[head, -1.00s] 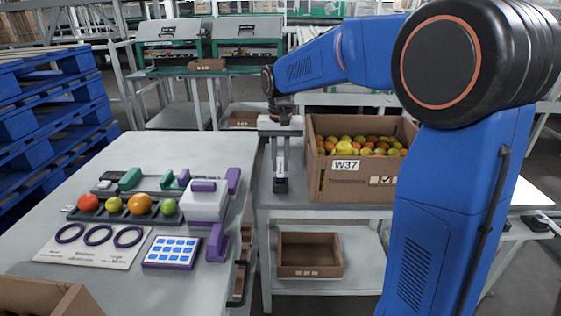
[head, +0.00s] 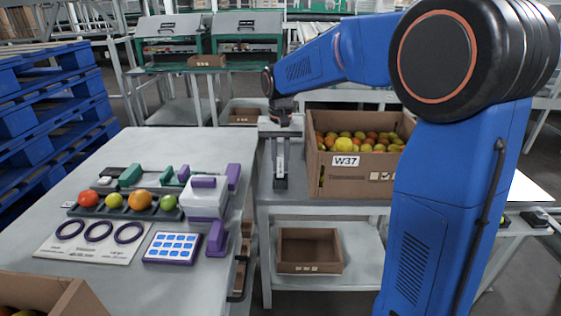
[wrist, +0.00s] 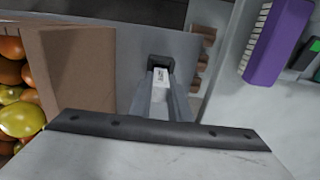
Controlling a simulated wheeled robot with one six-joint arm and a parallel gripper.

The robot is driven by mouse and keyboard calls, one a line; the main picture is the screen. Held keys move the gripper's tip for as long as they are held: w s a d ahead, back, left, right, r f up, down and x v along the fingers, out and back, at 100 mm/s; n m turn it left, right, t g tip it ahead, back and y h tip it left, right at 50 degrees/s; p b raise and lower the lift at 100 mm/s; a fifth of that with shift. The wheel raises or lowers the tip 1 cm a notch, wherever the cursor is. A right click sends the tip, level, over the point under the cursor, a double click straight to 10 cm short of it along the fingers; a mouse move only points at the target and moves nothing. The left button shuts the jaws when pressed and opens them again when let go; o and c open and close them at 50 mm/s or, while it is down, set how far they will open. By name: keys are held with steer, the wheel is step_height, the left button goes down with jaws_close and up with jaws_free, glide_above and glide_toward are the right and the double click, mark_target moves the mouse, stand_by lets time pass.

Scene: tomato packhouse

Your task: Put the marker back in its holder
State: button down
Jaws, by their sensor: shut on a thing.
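My gripper (head: 281,180) points down over the grey bench beside the left wall of the W37 box. In the wrist view its fingers (wrist: 161,83) are shut on a small white piece with dark print, apparently the marker (wrist: 160,77). A dark block shows at the fingertips; I cannot tell whether it is part of the fingers, the marker's end or a holder. Most of the marker is hidden between the fingers. I cannot make out the marker's holder for certain in either view.
The cardboard box W37 (head: 345,160) of tomatoes stands close right of my gripper. The left table carries a fruit rack (head: 104,212), a ring card (head: 88,250), a blue-and-white pad (head: 172,247) and a white box with purple handle (head: 206,200). An empty carton (head: 309,250) sits on the lower shelf.

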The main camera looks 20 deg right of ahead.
steer(key=shift+f, duration=0.65)
steer(key=c, duration=1.6)
jaws_free()
steer(key=c, duration=0.3)
steer(key=shift+r, duration=3.5)
